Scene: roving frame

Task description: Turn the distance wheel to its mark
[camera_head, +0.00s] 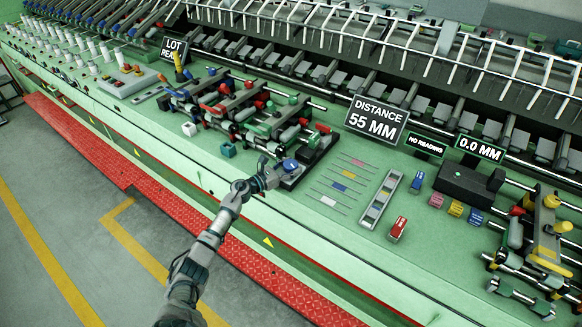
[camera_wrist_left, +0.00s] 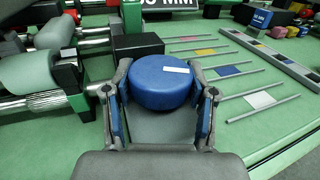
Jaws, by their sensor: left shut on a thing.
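The distance wheel is a round blue knob (camera_wrist_left: 161,78) with a white mark line on its top. A sign (camera_head: 376,119) behind reads "DISTANCE 55 MM". My right gripper is not in view.
Roller assemblies (camera_head: 245,110) stand left of and behind the wheel. Thin rods with coloured tags (camera_head: 338,186) and a grey rail (camera_head: 381,199) lie to the right. Displays read "NO READING" (camera_head: 426,145) and "0.0 MM" (camera_head: 480,149).

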